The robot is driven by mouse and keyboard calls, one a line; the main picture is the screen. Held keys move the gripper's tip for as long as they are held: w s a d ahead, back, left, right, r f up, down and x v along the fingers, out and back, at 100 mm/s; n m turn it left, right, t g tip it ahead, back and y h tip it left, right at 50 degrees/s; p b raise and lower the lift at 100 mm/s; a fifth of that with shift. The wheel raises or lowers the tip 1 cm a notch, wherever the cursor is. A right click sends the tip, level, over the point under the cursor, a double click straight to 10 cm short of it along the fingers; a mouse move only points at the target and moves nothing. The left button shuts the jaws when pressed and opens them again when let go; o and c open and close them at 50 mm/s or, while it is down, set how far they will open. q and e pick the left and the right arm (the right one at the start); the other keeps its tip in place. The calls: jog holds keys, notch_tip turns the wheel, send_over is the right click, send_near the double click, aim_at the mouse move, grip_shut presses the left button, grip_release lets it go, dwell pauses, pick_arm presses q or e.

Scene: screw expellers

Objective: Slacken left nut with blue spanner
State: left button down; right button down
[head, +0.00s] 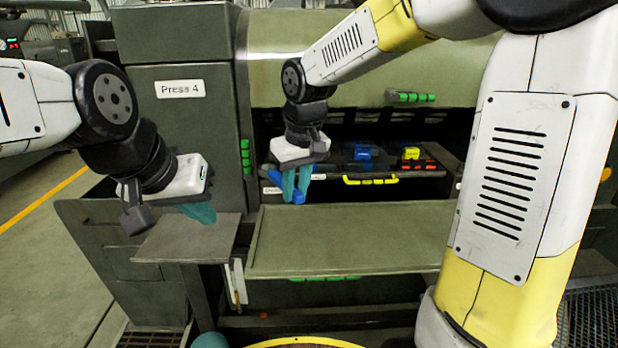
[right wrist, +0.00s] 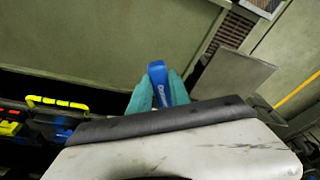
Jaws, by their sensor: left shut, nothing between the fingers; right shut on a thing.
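My right gripper (head: 295,190) is shut on a blue spanner (head: 301,192). It holds the spanner above the back left of the wide green shelf, in front of the drawer. In the right wrist view the blue spanner (right wrist: 159,84) sticks out between the teal fingers (right wrist: 160,95); its far end is hidden by the gripper body. My left gripper (head: 200,212) is shut and empty, in front of the cabinet and just above the small grey side shelf. I cannot make out the left nut in either view.
A drawer with a yellow handle (head: 370,180) holds blue, yellow and red items. The wide green shelf (head: 350,245) is bare, as is the small grey side shelf (head: 185,245). The cabinet carries a "Press 4" label (head: 180,88). Open floor lies at the left.

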jog(key=shift+s+r, duration=0.15)
jog(key=shift+s, duration=0.1)
jog(key=w+f, duration=0.3)
jog(key=w, duration=0.9)
jog(key=shift+d, duration=0.15)
dwell(0.6)
jog(key=shift+s+x, duration=0.1)
jog(key=shift+x, duration=0.55)
jog(key=shift+s+x, duration=0.15)
jog(key=shift+x, duration=0.45)
dwell(1.9)
jog(key=shift+d+f, duration=0.1)
jog(key=shift+d, duration=0.15)
jog(key=shift+w+d+n, duration=0.5)
jog(key=shift+d+n, duration=0.3)
jog(key=shift+n, duration=0.1)
jog(key=shift+w+d+n+g+y, duration=0.3)
jog(key=shift+w+d+n, duration=0.4)
jog(key=shift+d+n, duration=0.1)
